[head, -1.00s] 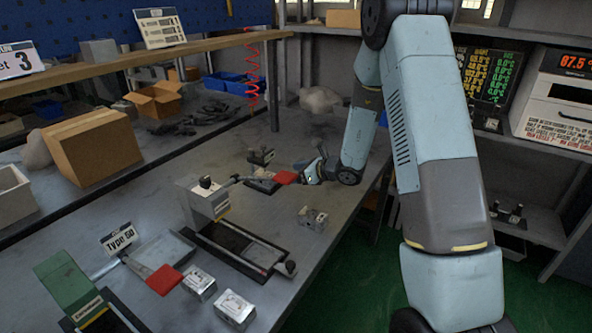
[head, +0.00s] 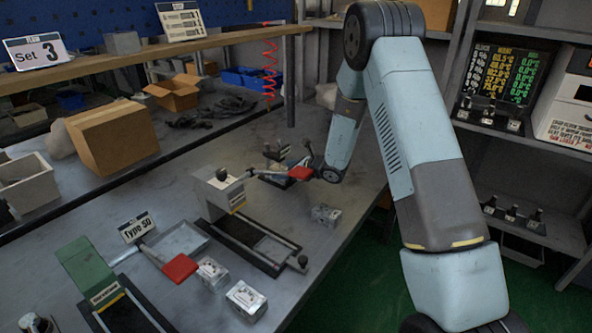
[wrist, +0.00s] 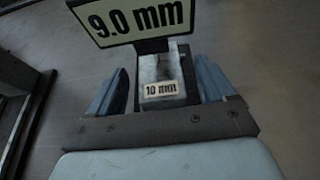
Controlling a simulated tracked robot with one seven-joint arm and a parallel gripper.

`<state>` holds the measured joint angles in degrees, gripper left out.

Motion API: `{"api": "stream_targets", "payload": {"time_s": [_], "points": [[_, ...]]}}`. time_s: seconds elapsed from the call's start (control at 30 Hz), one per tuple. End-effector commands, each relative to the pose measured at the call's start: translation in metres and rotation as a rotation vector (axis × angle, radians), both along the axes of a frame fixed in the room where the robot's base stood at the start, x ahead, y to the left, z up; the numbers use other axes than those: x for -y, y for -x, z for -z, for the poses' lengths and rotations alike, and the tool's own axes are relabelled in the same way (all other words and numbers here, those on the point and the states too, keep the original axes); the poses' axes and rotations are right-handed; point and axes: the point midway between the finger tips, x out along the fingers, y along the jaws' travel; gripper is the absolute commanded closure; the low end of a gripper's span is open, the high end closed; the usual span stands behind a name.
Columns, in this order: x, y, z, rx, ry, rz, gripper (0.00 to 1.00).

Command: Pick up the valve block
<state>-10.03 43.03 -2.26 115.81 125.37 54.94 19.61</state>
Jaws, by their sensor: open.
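In the wrist view, my gripper (wrist: 162,82) is open, with one blue finger on each side of a grey block (wrist: 161,68) marked "10 mm". The block stands between the fingers; I cannot tell whether either finger touches it. In the head view, my gripper (head: 306,160) is small and partly hidden at the far part of the bench, beside a dark fixture (head: 275,152) and a red-handled tool (head: 300,172). Other silver valve blocks lie on the bench: one at the right (head: 326,216) and two at the front (head: 212,272) (head: 246,299).
A "9.0 mm" sign (wrist: 137,18) stands close above the block in the wrist view. A grey clamp fixture (head: 222,192) and a green one (head: 86,268) stand on the bench. A cardboard box (head: 112,137) sits at the back left.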

Motion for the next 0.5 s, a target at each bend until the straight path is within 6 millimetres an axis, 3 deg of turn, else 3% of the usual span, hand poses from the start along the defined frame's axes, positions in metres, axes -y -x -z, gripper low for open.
{"api": "stream_targets", "payload": {"time_s": [0.2, 0.5], "points": [[-0.017, -0.012, 0.008, 0.000, 0.000, -0.001, 0.17], [-0.021, -0.015, 0.011, 0.000, 0.000, 0.000, 0.17]]}}
